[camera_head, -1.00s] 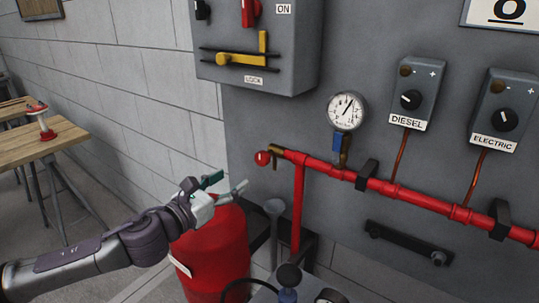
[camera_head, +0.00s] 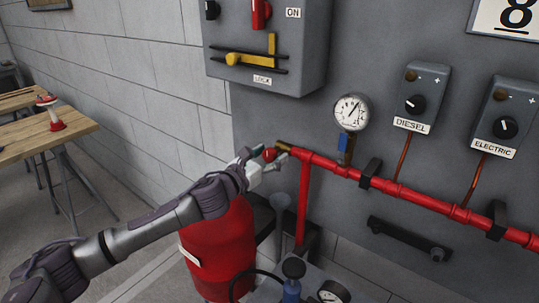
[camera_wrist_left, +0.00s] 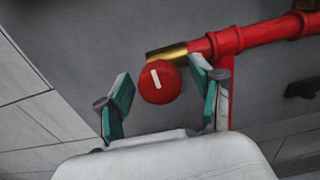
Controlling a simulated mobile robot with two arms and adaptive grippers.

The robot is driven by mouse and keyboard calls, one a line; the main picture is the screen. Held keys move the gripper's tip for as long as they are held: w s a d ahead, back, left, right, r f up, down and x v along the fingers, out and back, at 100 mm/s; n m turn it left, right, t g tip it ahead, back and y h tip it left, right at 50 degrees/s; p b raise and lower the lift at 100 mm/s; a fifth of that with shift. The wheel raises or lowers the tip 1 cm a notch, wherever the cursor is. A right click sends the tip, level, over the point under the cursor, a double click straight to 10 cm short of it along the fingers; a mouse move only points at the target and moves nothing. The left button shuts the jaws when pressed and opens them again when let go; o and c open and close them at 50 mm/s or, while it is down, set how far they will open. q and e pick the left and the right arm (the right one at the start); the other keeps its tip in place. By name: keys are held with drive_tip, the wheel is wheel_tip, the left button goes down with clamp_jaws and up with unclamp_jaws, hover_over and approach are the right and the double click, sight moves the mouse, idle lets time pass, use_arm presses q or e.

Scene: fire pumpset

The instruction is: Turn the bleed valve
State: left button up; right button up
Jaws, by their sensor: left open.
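The bleed valve is a round red knob (camera_head: 269,154) with a white line on its face, at the brass left end of the red pipe. My right gripper is not in view.
The red pipe (camera_head: 400,190) runs right along the grey panel, with a pressure gauge (camera_head: 351,112) above it. A grey box with a yellow lever (camera_head: 255,63) is above the knob. A red cylinder (camera_head: 222,245) stands below my left arm.

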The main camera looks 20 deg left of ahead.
use_arm(q)
drive_tip(key=c, duration=1.1)
drive_tip(key=shift+c, duration=0.2)
